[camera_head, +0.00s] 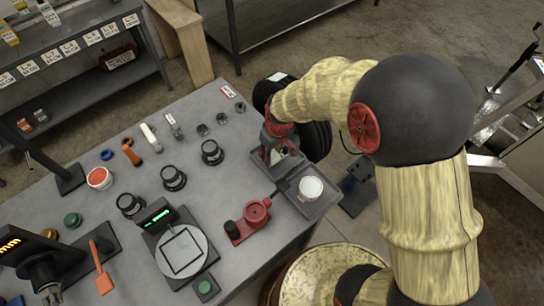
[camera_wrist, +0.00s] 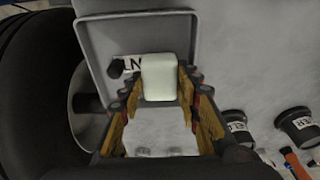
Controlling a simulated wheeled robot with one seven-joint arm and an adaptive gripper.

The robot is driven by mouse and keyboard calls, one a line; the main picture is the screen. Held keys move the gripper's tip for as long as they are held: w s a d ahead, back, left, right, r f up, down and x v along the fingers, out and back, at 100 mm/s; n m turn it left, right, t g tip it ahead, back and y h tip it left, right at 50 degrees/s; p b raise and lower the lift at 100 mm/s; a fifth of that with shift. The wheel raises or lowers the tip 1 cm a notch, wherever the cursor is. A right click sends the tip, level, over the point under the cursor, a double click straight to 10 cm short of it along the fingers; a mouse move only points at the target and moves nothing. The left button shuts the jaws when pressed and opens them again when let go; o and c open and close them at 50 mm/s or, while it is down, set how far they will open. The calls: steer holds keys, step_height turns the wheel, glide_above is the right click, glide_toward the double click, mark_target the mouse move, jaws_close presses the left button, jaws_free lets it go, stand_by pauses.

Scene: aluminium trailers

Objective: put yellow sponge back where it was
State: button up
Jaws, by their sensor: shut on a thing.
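My gripper (camera_head: 280,150) is over the right edge of the grey table, above a shallow grey tray. In the wrist view, my gripper's fingers (camera_wrist: 160,95) are shut on a pale, whitish-yellow block, which looks like the sponge (camera_wrist: 160,76). The block stands between the fingertips, and its lower sides are partly hidden by them. The tray (camera_wrist: 137,19) frames the block in that view, with a partly covered label beside it. I cannot tell whether the block touches the tray floor. In the head view the block is mostly hidden by my gripper.
A second tray (camera_head: 326,207) with a white-topped cup (camera_head: 311,188) adjoins at the right. A red device (camera_head: 254,216) and a scale (camera_head: 182,252) stand nearby. Several black weights stand to the left, including one (camera_head: 212,152).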

steer(key=shift+f, duration=1)
steer(key=shift+f, duration=0.2)
steer(key=o, duration=0.8)
steer(key=shift+o, duration=0.2)
steer(key=shift+r, duration=0.15)
step_height(320, 180, up, 12)
steer(key=s+d+p, duration=0.1)
steer(key=s+p, duration=0.1)
step_height(320, 180, up, 12)
steer(key=m+t, duration=0.2)
steer(key=m, duration=0.1)
glide_above(276, 158)
steer(key=s+d, duration=0.5)
steer(key=d, duration=0.1)
steer(key=s+d+r+m+t, duration=0.1)
steer(key=s+d+r+m, duration=0.1)
steer(key=s, duration=0.4)
steer(key=s+d+r+m+t+h, duration=0.1)
steer(key=s+d+r, duration=0.4)
steer(key=s+r, duration=0.1)
steer(key=shift+s+r+m, duration=0.35)
steer(key=shift+s+m, duration=0.05)
steer(key=shift+s, duration=0.15)
